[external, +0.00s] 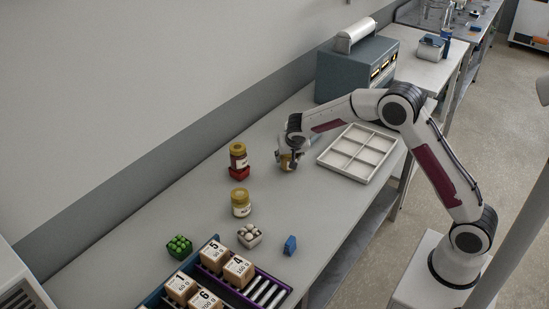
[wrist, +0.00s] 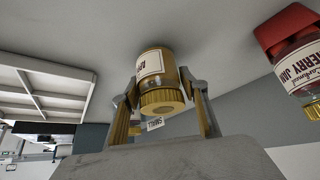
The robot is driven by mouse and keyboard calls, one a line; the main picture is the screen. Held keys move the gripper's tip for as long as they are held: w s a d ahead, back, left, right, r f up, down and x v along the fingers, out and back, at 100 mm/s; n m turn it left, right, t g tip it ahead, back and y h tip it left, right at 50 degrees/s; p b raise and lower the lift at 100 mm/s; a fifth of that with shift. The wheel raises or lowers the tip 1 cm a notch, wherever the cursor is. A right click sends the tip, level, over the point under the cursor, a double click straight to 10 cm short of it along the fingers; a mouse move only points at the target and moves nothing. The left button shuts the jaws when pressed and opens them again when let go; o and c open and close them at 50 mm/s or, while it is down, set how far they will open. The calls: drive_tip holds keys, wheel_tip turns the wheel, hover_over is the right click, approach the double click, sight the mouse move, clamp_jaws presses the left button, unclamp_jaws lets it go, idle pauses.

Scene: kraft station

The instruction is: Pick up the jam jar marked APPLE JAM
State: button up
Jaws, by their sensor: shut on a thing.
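A jam jar with a gold lid (wrist: 162,101) and a cream label is between the fingers of my gripper (external: 287,158), which is shut on it. The jar also shows in the external view (external: 285,162), partly hidden by the fingers. Its label is turned partly away in the wrist view, and only the first letters, which look like AP, show. I cannot tell whether its base touches the table. A second gold-lidded jar (external: 241,204) stands on the table nearer the front; its label is too small to read.
A cherry jam jar (wrist: 300,72) stands on a red block (external: 239,173) left of my gripper. A white divided tray (external: 338,166) lies to the right. Green balls (external: 180,246), a box of white balls (external: 249,235), a blue item (external: 290,245) and numbered boxes (external: 238,270) are in front.

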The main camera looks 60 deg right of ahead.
wheel_tip(320, 180, up, 10)
drive_tip(key=shift+f, duration=0.15)
idle(0.4)
